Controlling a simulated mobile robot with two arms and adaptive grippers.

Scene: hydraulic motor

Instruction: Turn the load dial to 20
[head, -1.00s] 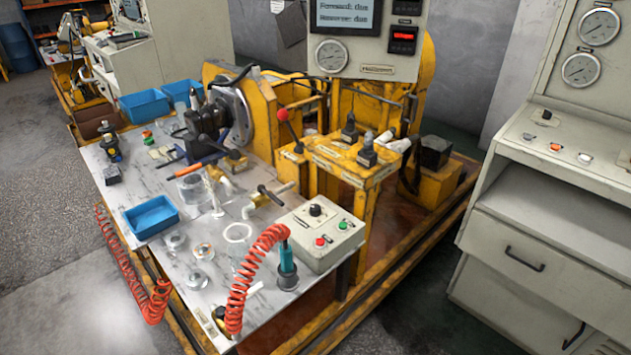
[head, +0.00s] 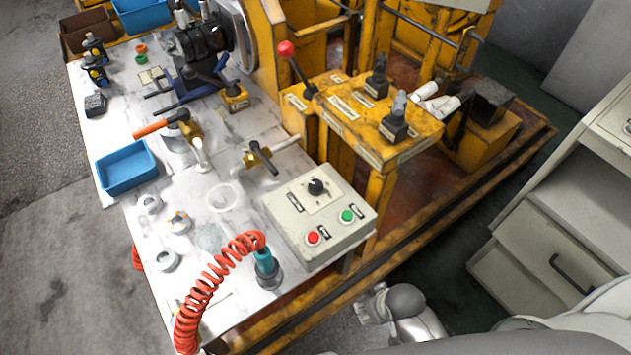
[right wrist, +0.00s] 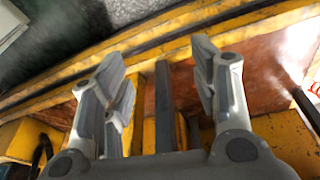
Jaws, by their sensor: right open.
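A grey control box (head: 318,217) stands on the right front edge of the white worktable in the head view. On its top are a black dial (head: 316,187), a red button (head: 313,237) and a green button (head: 347,215). The numbers around the dial are too small to read. My right gripper (head: 372,305) is below and to the right of the box, apart from it, beyond the table edge. In the right wrist view its fingers (right wrist: 160,90) are spread with nothing between them, over yellow frame rails. My left gripper is not in view.
A red coiled hose (head: 205,290) and a teal-handled tool (head: 266,268) stand left of the box. Yellow lever blocks (head: 350,105) with a red-knobbed lever (head: 287,50) rise behind it. A grey cabinet (head: 560,235) stands at the right.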

